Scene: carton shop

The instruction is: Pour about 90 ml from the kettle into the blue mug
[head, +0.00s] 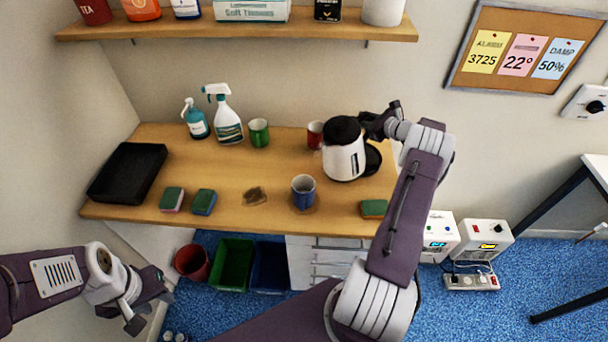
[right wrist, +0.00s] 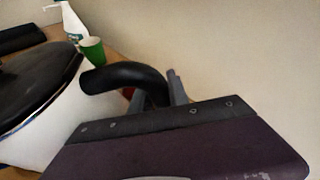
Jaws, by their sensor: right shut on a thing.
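The white kettle (head: 343,163) with a black lid is near the back right of the counter, about upright. Its black base (head: 373,158) shows partly behind it on the right. My right gripper (head: 380,122) is shut on the kettle's black handle, which shows in the right wrist view (right wrist: 128,80) beside the white kettle body (right wrist: 62,125). The blue mug (head: 303,193) stands upright near the front edge, left of and in front of the kettle. What is inside it I cannot tell. My left gripper (head: 148,308) is open and empty, low in front of the counter.
A red mug (head: 315,135) stands just left of the kettle, a green mug (head: 259,132) farther left. Spray bottle (head: 227,122), soap bottle (head: 196,122), black tray (head: 128,172) and several sponges (head: 373,208) are on the counter. A brown patch (head: 255,195) lies left of the blue mug.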

